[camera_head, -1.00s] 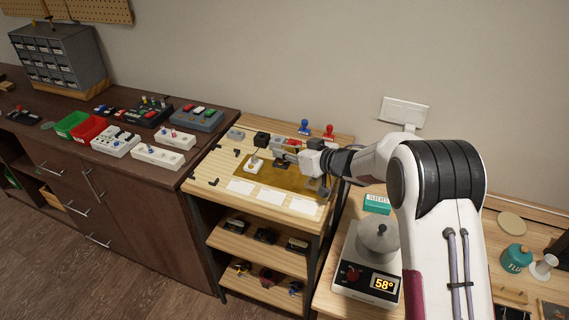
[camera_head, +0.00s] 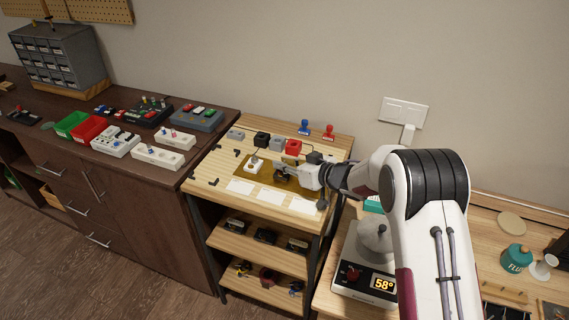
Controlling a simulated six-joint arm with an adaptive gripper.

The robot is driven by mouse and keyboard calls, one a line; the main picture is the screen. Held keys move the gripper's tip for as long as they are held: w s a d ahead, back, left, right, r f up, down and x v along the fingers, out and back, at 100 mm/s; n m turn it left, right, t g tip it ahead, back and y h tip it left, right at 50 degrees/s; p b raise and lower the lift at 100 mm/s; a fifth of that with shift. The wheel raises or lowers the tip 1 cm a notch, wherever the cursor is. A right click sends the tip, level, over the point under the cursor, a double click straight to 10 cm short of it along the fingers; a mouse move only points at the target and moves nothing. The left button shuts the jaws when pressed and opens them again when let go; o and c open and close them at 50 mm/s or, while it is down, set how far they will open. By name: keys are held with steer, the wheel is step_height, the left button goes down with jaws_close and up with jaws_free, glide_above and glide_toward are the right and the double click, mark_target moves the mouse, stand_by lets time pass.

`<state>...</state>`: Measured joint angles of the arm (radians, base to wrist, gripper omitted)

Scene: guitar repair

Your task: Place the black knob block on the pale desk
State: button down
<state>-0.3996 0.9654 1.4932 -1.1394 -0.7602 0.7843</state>
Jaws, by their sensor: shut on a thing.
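My gripper (camera_head: 284,167) is over the brown mat on the pale wooden bench and is shut on a small dark thing (camera_head: 284,178), which looks like the black knob block. The held thing is small and partly covered by the fingers, and I cannot tell whether it touches the mat. Another black block (camera_head: 262,139) stands at the back of the bench.
A white block (camera_head: 255,166) sits just left of the gripper. A red block (camera_head: 293,147) and grey blocks (camera_head: 236,133) stand behind. White cards (camera_head: 271,196) lie along the front.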

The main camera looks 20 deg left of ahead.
steer(key=shift+f, duration=0.15)
steer(key=c, duration=2)
jaws_free()
steer(key=shift+o, duration=0.2)
steer(key=shift+v, duration=5.95)
steer(key=shift+d, duration=0.15)
